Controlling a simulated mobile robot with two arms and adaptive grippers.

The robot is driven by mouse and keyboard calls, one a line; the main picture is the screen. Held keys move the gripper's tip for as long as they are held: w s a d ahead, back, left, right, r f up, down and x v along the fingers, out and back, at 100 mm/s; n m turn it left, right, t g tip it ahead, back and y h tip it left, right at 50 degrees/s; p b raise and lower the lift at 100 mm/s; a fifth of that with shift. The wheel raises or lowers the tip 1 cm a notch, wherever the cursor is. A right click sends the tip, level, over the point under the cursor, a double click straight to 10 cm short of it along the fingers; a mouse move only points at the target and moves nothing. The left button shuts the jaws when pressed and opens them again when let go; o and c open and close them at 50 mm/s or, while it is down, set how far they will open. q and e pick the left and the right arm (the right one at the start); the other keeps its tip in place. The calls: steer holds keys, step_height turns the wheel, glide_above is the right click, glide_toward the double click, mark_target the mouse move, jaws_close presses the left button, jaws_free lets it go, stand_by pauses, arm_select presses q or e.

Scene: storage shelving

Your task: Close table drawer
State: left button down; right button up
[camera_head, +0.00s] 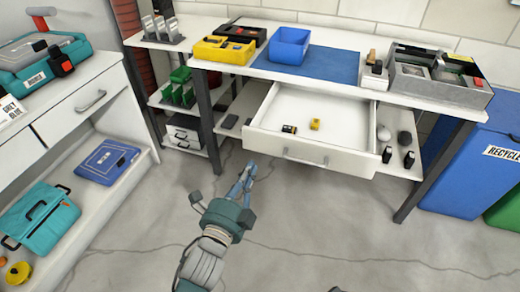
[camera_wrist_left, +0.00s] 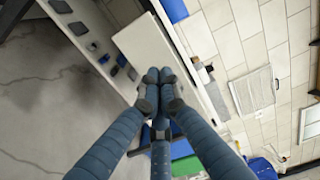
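The white table drawer (camera_head: 274,144) is pulled out from under the white worktable (camera_head: 430,97). Its front carries a handle (camera_head: 305,160), and a small yellow item (camera_head: 315,124) and a dark item (camera_head: 289,128) lie inside. My left gripper (camera_head: 249,168) is just below and in front of the left end of the drawer front. Its fingertips (camera_wrist_left: 159,76) are together with nothing visible between them. In the left wrist view they overlap a white panel (camera_wrist_left: 140,45), apparently the drawer front. I cannot tell whether they touch it. My right gripper is not in view.
A blue bin (camera_head: 290,45), yellow case (camera_head: 224,50) and grey tray (camera_head: 437,92) stand on the tabletop. A dark table leg (camera_head: 207,120) is left of the drawer. A white cabinet (camera_head: 95,90) stands left, a blue recycling bin (camera_head: 465,165) right. The floor in front is clear.

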mark_target(265, 139)
arm_select(q)
steer(key=b+x, duration=0.1)
steer(key=x, duration=0.8)
steer(key=shift+w+f, duration=0.1)
steer(key=shift+w, duration=0.15)
steer(key=shift+w+d, duration=0.2)
steer(key=shift+w, duration=0.2)
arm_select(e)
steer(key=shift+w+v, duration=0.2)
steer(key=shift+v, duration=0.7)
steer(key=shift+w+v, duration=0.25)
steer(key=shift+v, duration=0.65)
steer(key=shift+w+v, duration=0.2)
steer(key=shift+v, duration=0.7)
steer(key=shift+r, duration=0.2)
